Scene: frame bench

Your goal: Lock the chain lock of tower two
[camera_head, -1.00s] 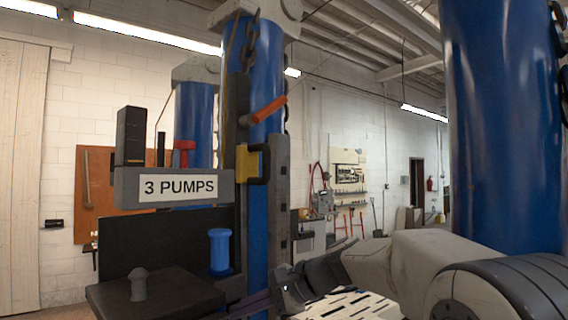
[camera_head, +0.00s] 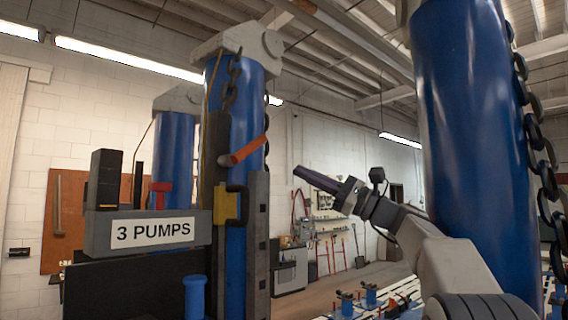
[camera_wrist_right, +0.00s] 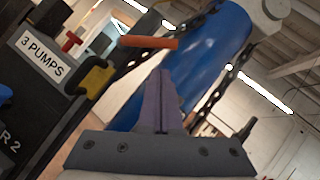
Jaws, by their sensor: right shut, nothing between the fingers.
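The nearer blue tower (camera_head: 234,95) stands left of centre, with a dark chain (camera_head: 232,82) hanging from its grey head. The end of a marking reading "R 2" shows on its dark frame in the right wrist view (camera_wrist_right: 8,140). An orange handle (camera_head: 249,150) sticks out from the upright, tilted up to the right; the wrist view also shows it (camera_wrist_right: 148,42). A yellow block (camera_head: 228,206) with a black loop sits below it. My right gripper (camera_head: 298,171) is shut and empty, apart from and to the right of the handle. My left gripper is out of view.
A grey box labelled "3 PUMPS" (camera_head: 148,232) with a red knob (camera_head: 161,188) sits left of the tower. A large blue column (camera_head: 470,130) with a chain (camera_head: 541,150) stands close on the right.

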